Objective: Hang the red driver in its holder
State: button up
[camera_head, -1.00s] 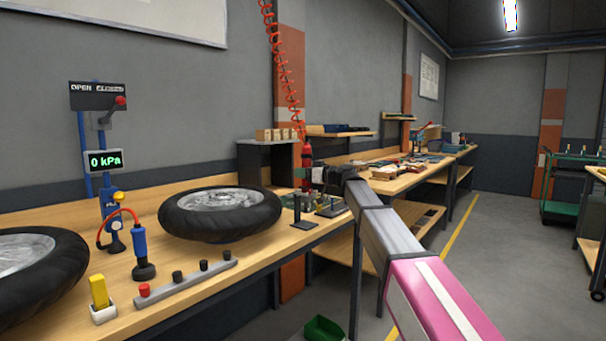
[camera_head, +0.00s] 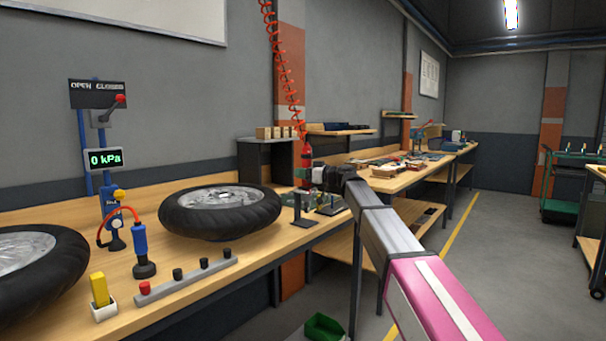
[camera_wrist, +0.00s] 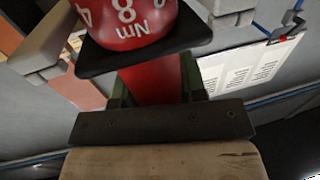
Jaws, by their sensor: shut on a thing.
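The red driver (camera_head: 307,155) hangs upright below a red coiled hose at the far end of the near bench. My gripper (camera_head: 317,176) is at its lower part, shut on it. In the wrist view the driver's red head (camera_wrist: 130,22) bears white numbers and "Nm". A dark flat plate (camera_wrist: 145,56) lies across the driver under the head, and the red shaft (camera_wrist: 150,84) shows between the green-edged fingers. I cannot tell whether this plate belongs to the driver or to a holder. The holder is not clearly seen; small black stands (camera_head: 303,212) are below my gripper.
A wheel with a tyre (camera_head: 220,208) lies on the near bench (camera_head: 190,258), left of the stands. A dark shelf (camera_head: 265,158) with wooden blocks stands behind. A row of knobs (camera_head: 185,282) and a blue pump tool (camera_head: 141,245) are nearer.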

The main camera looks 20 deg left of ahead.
jog(key=shift+f, duration=0.35)
dwell(0.5)
jog(key=o, duration=1.2)
jog(key=shift+o, duration=0.2)
jog(key=shift+d, duration=0.1)
jog(key=s+d, duration=0.2)
jog(key=d, duration=0.8)
jog(key=shift+d, duration=0.2)
jog(key=shift+f, duration=0.1)
jog(key=s+d+f+m+h, duration=0.25)
jog(key=d+f, duration=0.35)
jog(key=f, duration=0.4)
jog(key=s+d+f+m+h, duration=0.25)
jog(key=d+f, duration=0.25)
jog(key=f, duration=0.6)
jog(key=s+d+f+m+h, duration=0.1)
jog(key=d+f+m+h, duration=0.25)
jog(key=d+f, duration=0.45)
jog(key=s+d+f+m+g+h, duration=0.1)
jog(key=s+d+f+m+h, duration=0.2)
jog(key=s+d+f, duration=0.6)
jog(key=s+d+f+m+g+h, duration=0.2)
jog(key=s+d+f+m+h, duration=0.2)
jog(key=s+d+f, duration=0.6)
notch_tip(320, 180, down, 5)
jog(key=shift+s+d+r+h, duration=0.2)
jog(key=shift+d+h, duration=0.95)
